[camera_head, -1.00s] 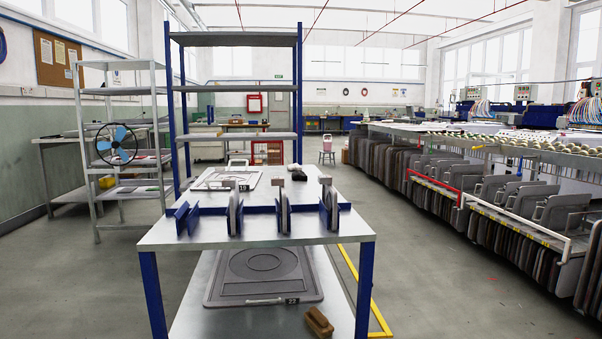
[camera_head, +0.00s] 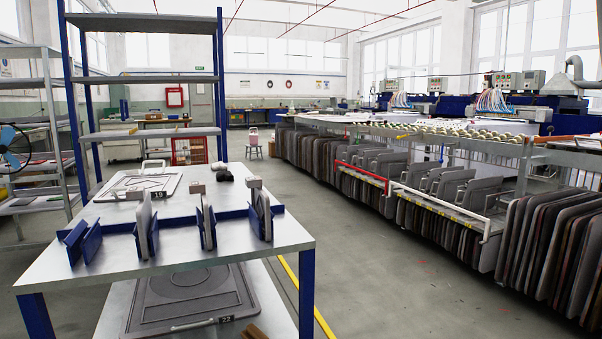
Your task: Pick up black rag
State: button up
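A small black, lumpy item (camera_head: 224,173) lies on the top of the metal table (camera_head: 190,262), toward its back right corner. It looks like the black rag, but it is too small to be sure. It sits behind the blue rack (camera_head: 178,222) that holds several upright grey plates. A small grey block stands close to its left. My gripper is not in view.
A flat plate marked 19 (camera_head: 140,186) lies on the table's back left. A larger plate (camera_head: 188,297) and a brown item (camera_head: 253,333) are on the lower shelf. Tall blue-posted shelves (camera_head: 148,134) stand behind. Open floor (camera_head: 390,270) lies right, before long racks of panels (camera_head: 450,200).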

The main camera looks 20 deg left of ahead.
aim_at(224, 175)
jog(key=z, duration=0.15)
jog(key=i, duration=2.95)
jog(key=u, duration=3.65)
